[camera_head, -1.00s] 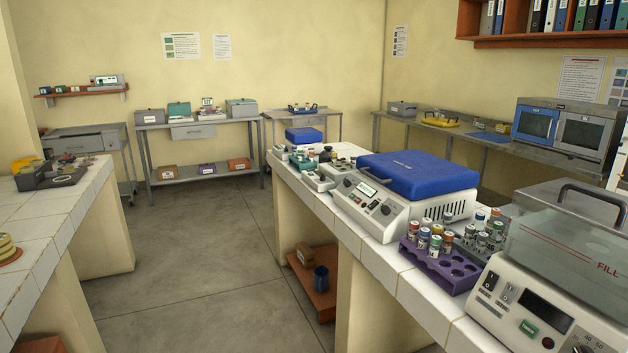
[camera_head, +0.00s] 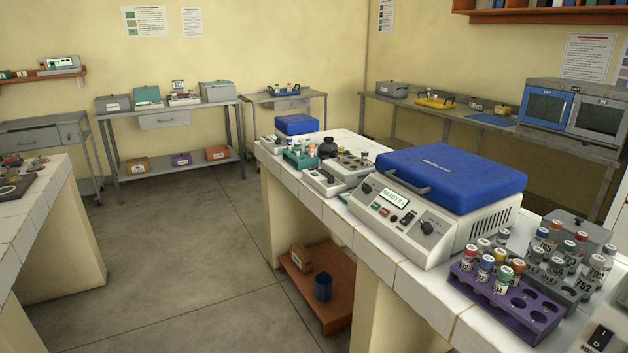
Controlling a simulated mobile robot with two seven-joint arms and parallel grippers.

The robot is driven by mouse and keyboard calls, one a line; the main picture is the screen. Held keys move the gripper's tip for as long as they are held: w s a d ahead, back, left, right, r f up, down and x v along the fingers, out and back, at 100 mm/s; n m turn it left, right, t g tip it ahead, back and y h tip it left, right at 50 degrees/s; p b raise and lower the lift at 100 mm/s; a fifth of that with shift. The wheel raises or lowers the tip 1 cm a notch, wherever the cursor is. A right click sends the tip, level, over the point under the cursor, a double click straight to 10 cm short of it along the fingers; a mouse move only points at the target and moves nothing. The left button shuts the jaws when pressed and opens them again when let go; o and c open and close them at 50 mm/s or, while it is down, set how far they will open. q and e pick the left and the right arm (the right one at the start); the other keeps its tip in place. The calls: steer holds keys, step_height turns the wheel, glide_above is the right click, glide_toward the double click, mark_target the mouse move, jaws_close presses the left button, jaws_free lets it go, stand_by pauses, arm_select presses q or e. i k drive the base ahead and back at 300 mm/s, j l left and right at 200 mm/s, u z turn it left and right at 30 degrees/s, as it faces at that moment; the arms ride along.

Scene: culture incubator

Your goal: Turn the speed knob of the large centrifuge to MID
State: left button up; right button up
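The large centrifuge (camera_head: 402,246) is a white box with a closed blue lid (camera_head: 452,178), standing on the white tiled bench right of centre. Its sloped front panel carries a small lit display (camera_head: 393,196), small red and green buttons and dark knobs. Neither of my grippers is in view.
A purple rack (camera_head: 502,297) and a grey rack (camera_head: 577,292) with capped tubes stand right of the centrifuge. Small devices and a tube block (camera_head: 349,166) stand to its left. The grey floor (camera_head: 190,270) left of the bench is open.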

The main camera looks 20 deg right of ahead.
mark_target(366, 188)
steer(key=i+j+z, duration=0.1)
steer(key=i, duration=0.45)
steer(key=i+j+z, duration=0.1)
steer(key=i, duration=0.45)
steer(key=i+j+z, duration=0.1)
steer(key=i+z, duration=0.15)
steer(key=z, duration=0.2)
steer(key=i+j+z, duration=0.2)
steer(key=z, duration=0.25)
steer(key=i+j+z, duration=0.3)
steer(key=z, duration=0.2)
steer(key=i+j+z, duration=0.15)
steer(key=j+z, duration=0.3)
steer(key=l, duration=0.15)
